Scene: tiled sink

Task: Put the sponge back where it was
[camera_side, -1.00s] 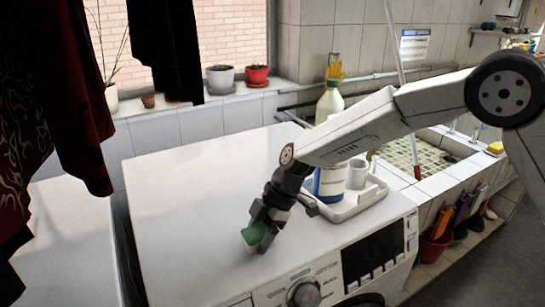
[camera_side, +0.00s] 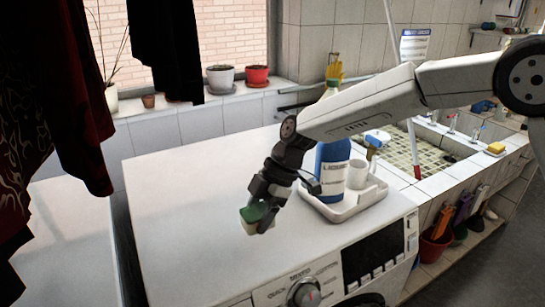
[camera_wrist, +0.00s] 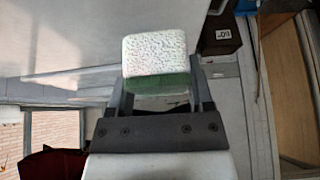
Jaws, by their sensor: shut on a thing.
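The sponge (camera_side: 250,217) is a small block, green on one side and pale on the other. My gripper (camera_side: 262,216) is shut on it, above the white top of the washing machine (camera_side: 185,190) near its front edge. In the wrist view the sponge's pale porous face (camera_wrist: 154,53) and green layer show between my gripper's two fingers (camera_wrist: 158,90). Whether the sponge clears the surface fully is hard to tell. The spot where it was before is not marked in view.
A white tray (camera_side: 345,213) on the machine's right holds a blue-labelled bottle (camera_side: 331,168) and a white cup (camera_side: 357,174). A tiled sink (camera_side: 415,155) lies beyond, with a yellow sponge (camera_side: 496,148) on its edge. The machine's left top is clear. Dark clothes hang at left.

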